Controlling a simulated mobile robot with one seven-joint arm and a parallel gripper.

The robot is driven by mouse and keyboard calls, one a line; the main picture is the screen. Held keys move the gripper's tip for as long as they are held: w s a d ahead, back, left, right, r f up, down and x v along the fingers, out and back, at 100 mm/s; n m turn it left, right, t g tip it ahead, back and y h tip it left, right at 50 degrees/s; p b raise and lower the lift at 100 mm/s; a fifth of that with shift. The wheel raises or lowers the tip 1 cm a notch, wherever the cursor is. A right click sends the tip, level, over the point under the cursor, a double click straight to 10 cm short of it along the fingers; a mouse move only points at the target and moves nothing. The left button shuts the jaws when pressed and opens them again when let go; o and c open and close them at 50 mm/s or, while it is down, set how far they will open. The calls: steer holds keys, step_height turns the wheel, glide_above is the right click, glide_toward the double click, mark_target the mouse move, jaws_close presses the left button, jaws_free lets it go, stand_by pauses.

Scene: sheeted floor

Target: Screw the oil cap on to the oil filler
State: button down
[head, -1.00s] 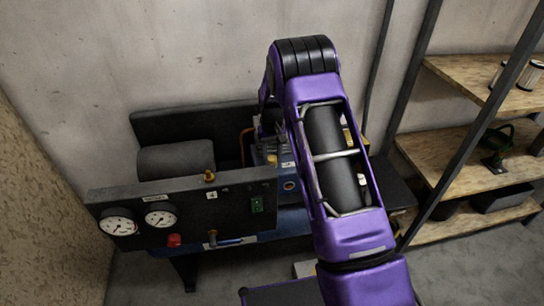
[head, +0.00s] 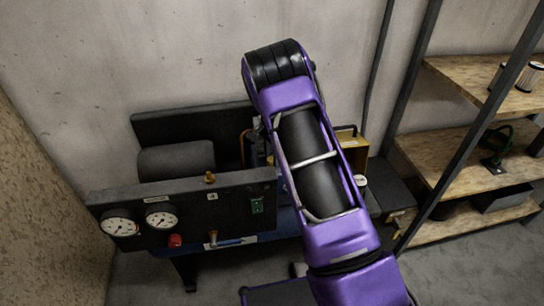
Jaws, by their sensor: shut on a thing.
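The oil filler and the oil cap cannot be made out; my purple arm covers the part of the compressor (head: 230,197) to the right of its dark panel. Only a narrow strip of the blue machine body shows beside the arm. My gripper is hidden behind my own arm, so its fingers and anything between them cannot be seen.
The dark front panel (head: 180,205) carries two gauges (head: 160,215), a red knob (head: 175,241) and a green switch (head: 257,205). A yellow box (head: 353,150) stands behind the arm. Wooden shelves (head: 480,87) with a dark upright post are at the right.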

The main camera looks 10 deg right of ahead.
steer(key=m+p, duration=0.1)
steer(key=m, duration=0.5)
steer(key=shift+r, duration=0.1)
steer(key=shift+c, duration=1.8)
jaws_free()
steer(key=shift+c, duration=0.8)
